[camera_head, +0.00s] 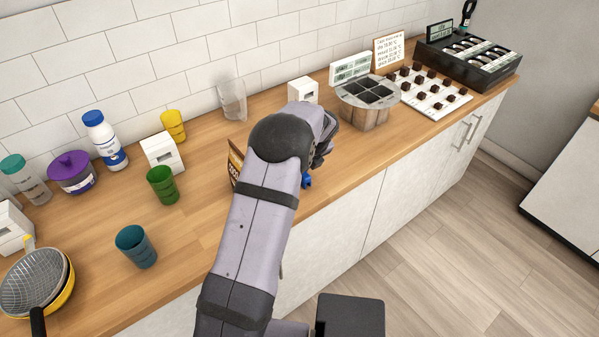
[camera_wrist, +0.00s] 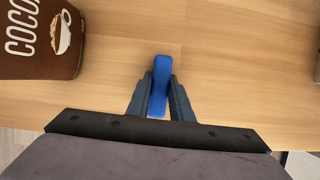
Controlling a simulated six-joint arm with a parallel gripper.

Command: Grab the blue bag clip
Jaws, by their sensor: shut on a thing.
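The blue bag clip (camera_wrist: 160,75) is a small, long blue piece, seen in the wrist view between the two fingers. My gripper (camera_wrist: 158,92) is shut on it, with a finger against each side. The clip's far end sticks out past the fingertips, above or on the wooden counter; I cannot tell whether it touches the wood. In the head view a bit of the blue clip (camera_head: 307,181) shows just right of my arm. My arm hides most of the gripper there.
A brown cocoa bag (camera_wrist: 40,38) stands left of the gripper, apart from it; its edge shows in the head view (camera_head: 235,165). A green cup (camera_head: 162,186) and a teal cup (camera_head: 136,247) stand further left. A round compartment box (camera_head: 366,112) stands to the right. The counter's front edge is close.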

